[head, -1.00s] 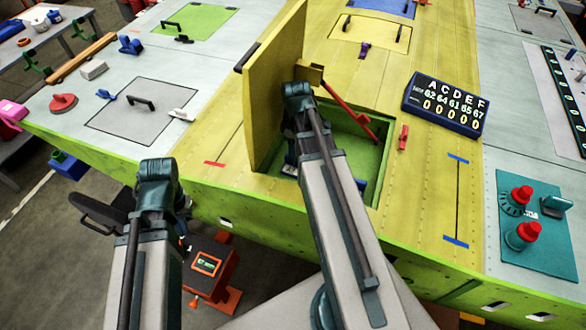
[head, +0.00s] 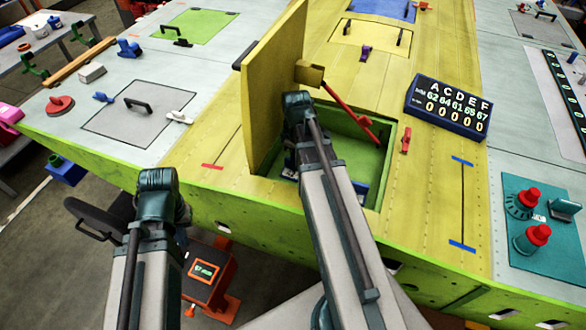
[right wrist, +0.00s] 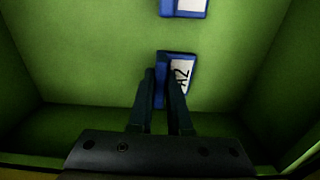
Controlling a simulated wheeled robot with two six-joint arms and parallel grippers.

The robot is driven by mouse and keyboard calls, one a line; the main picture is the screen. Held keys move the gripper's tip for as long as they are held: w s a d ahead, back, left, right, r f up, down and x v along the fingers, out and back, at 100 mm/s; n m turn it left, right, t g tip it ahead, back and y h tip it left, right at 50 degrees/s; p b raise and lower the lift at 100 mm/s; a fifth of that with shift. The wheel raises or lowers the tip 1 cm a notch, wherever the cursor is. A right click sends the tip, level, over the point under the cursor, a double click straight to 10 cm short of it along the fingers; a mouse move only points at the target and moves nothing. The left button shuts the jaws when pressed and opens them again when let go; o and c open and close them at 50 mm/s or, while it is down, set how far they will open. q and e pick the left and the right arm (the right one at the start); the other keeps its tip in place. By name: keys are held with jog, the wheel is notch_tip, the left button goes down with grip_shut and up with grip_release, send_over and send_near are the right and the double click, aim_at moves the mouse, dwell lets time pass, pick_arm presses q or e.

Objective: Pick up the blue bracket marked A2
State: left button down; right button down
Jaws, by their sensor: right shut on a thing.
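The blue bracket marked A2 (right wrist: 181,77) stands out in the right wrist view against the green floor of a recess, its white label turned sideways. My right gripper (right wrist: 161,76) is shut on the bracket's left part, with the label beside the fingers. A second blue piece (right wrist: 184,7) with a white label is cut off at the top of that view. In the head view my right arm reaches into the open recess (head: 362,149) and hides its gripper and the held bracket. My left arm is at lower left; its gripper is hidden.
A raised yellow hatch panel (head: 270,85) stands along the recess's left side, with a red strut (head: 347,110) to its right. A dark counter board (head: 447,105) lies right of the recess. A teal panel with red knobs (head: 543,225) is further right. Green walls surround the gripper closely.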

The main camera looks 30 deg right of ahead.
jog(key=shift+r, duration=0.15)
jog(key=shift+s+d+r+p, duration=0.15)
jog(key=shift+s+r+p, duration=0.05)
jog(key=shift+r+p, duration=0.45)
notch_tip(320, 180, up, 6)
jog(key=p, duration=0.6)
jog(key=shift+r+p, duration=0.15)
jog(key=shift+p, duration=0.15)
jog(key=shift+s+d+f+b, duration=0.25)
jog(key=shift+s+d, duration=0.1)
jog(key=shift+s, duration=0.1)
jog(key=shift+s+d+f+b, duration=0.2)
jog(key=shift+s+d, duration=0.1)
jog(key=shift+s, duration=0.15)
jog(key=s+d, duration=1.1)
jog(key=s, duration=0.2)
jog(key=shift+d, duration=0.2)
